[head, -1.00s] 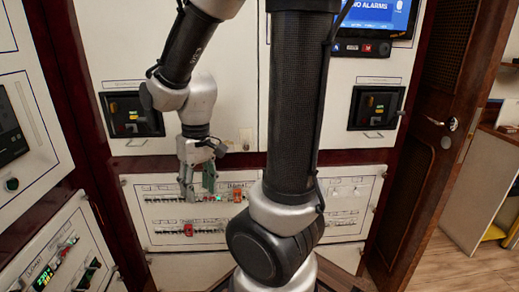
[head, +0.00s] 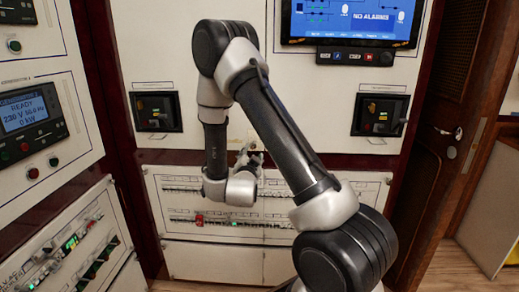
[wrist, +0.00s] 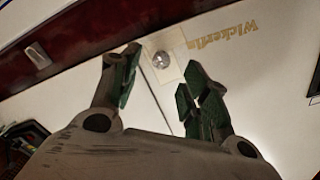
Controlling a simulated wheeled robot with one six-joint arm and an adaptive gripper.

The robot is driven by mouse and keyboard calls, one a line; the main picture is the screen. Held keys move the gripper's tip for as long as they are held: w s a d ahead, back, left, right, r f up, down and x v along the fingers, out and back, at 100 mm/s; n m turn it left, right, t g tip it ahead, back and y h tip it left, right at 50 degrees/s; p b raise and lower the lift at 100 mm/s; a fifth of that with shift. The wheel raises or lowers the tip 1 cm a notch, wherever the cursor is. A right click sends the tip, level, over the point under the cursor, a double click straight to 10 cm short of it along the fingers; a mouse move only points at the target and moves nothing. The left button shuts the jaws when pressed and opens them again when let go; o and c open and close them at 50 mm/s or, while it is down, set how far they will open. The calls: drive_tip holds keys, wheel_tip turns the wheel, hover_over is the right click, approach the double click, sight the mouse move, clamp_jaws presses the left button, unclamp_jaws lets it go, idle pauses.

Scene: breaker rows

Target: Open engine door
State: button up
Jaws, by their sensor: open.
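No label in view names an engine door. A dark wooden door (head: 428,150) with a silver handle (head: 445,131) stands at the right in the head view. My gripper (head: 252,156) is far left of it, in front of the white cabinet panels. The wrist view shows my gripper (wrist: 158,72) open and empty, with green pads on both fingers. A round silver knob or lock (wrist: 161,60) on a pale plate shows beyond and between the fingertips. I cannot tell whether they touch it. In the head view the pale plate (head: 253,138) shows just above my gripper.
White breaker panels (head: 185,228) fill the lower middle. A screen (head: 349,20) is above. Generator controls (head: 35,115) stand at the left. Some floor (head: 478,251) shows at the right.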

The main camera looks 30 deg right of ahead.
sight(252, 147)
drive_tip(key=x, duration=0.8)
drive_tip(key=shift+r, duration=0.3)
clamp_jaws()
drive_tip(key=shift+a, duration=0.1)
